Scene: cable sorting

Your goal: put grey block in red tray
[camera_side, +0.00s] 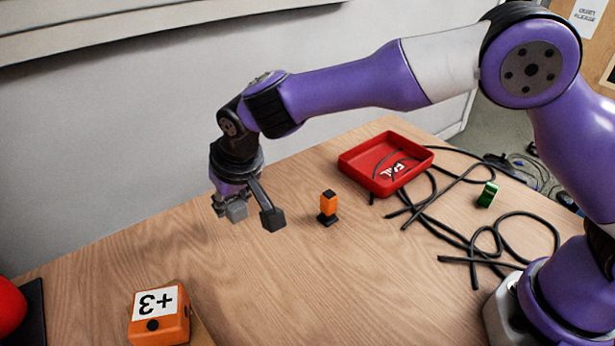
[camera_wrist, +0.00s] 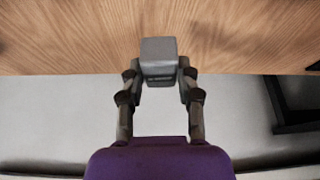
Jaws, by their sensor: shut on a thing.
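My gripper (camera_side: 229,209) is shut on the grey block (camera_side: 236,211) and holds it above the table, toward the wall side. In the wrist view the grey block (camera_wrist: 159,60) sits between the two fingertips of my gripper (camera_wrist: 159,72), with wood below it. The red tray (camera_side: 386,163) lies on the table to the right and farther back in the side view. A white label and some black cable show inside the tray. The tray is not in the wrist view.
An orange and black piece (camera_side: 328,207) stands between my gripper and the tray. Black cables (camera_side: 470,240) lie tangled right of the tray, beside a green piece (camera_side: 487,194). An orange box marked +3 (camera_side: 160,318) and a red round object (camera_side: 10,308) are at front left.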

